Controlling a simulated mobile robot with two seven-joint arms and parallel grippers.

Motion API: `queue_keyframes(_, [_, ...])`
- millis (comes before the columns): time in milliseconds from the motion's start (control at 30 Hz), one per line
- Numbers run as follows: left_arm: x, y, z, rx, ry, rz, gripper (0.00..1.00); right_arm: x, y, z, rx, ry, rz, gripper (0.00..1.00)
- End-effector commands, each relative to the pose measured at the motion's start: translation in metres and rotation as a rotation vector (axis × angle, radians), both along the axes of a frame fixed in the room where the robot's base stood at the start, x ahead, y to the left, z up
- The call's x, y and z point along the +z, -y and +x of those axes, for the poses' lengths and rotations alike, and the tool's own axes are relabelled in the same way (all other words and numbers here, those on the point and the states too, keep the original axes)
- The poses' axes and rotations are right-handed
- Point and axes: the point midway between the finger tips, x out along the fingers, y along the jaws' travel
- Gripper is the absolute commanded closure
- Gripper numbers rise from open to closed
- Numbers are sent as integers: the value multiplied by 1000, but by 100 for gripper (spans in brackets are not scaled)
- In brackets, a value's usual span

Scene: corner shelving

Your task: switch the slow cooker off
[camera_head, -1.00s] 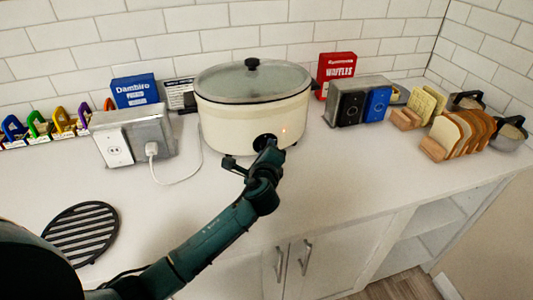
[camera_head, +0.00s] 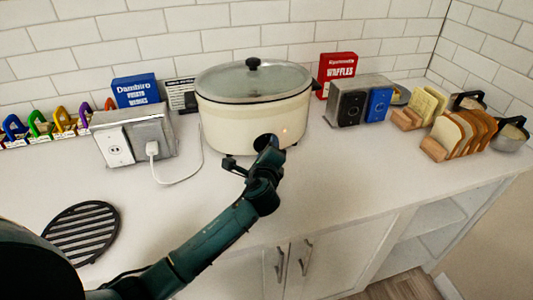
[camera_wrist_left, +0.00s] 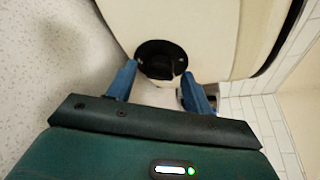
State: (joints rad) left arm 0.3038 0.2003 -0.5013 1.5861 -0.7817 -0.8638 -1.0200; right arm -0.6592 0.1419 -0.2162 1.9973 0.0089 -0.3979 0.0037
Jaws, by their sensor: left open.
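The slow cooker (camera_head: 240,125) is a cream oval pot with a glass lid and black knob on top, standing on the counter against the tiled wall. A small orange light glows on its front. Its black control dial (camera_wrist_left: 160,60) shows in the left wrist view. My left gripper (camera_wrist_left: 158,78) is open, with one blue finger on each side of the dial; I cannot tell whether they touch it. In the head view my left gripper (camera_head: 268,143) is at the cooker's front and partly hides the dial. My right gripper is not in view.
A metal outlet box (camera_head: 135,138) with a plugged white cord stands left of the cooker. A black round trivet (camera_head: 82,232) lies at the front left. A toaster-like box (camera_head: 350,105) and bread racks (camera_head: 462,133) stand to the right. The front counter is mostly clear.

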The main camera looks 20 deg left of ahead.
Motion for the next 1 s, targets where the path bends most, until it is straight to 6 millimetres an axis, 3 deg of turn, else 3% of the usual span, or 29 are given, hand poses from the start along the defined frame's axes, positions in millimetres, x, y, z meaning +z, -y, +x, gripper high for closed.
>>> queue_keyframes(167, [2, 4, -14, -1, 0, -1, 49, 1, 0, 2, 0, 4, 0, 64])
queue_keyframes(633, [23, 28, -105, -1, -1, -2, 49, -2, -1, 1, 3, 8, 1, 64])
queue_keyframes(800, [27, 33, -121, -1, 0, 0, 49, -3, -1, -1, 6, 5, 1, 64])
queue_keyframes(1000, [28, 34, -124, 0, 0, 0, 49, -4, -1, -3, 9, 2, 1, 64])
